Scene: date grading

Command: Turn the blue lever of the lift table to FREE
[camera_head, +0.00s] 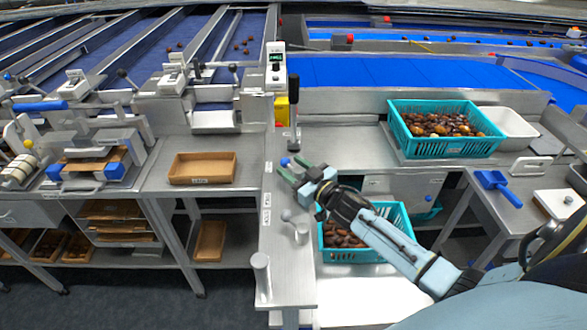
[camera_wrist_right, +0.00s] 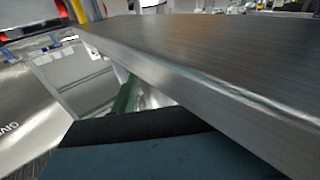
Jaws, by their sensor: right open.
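A small blue ball knob (camera_head: 285,162), which looks like the blue lever's end, shows at the narrow steel table (camera_head: 285,265) in the head view. In the right wrist view, a green finger (camera_wrist_right: 128,97) shows partly behind a steel edge (camera_wrist_right: 190,75); the knob cannot be made out there. My left gripper is not in view.
A black-handled upright lever (camera_head: 294,100) stands behind the knob. Steel posts (camera_head: 261,275) rise from the narrow table. A teal crate of dates (camera_head: 395,140) stands on the right bench, and another teal crate (camera_head: 375,256) sits below my arm. A brown tray (camera_head: 202,168) is at left.

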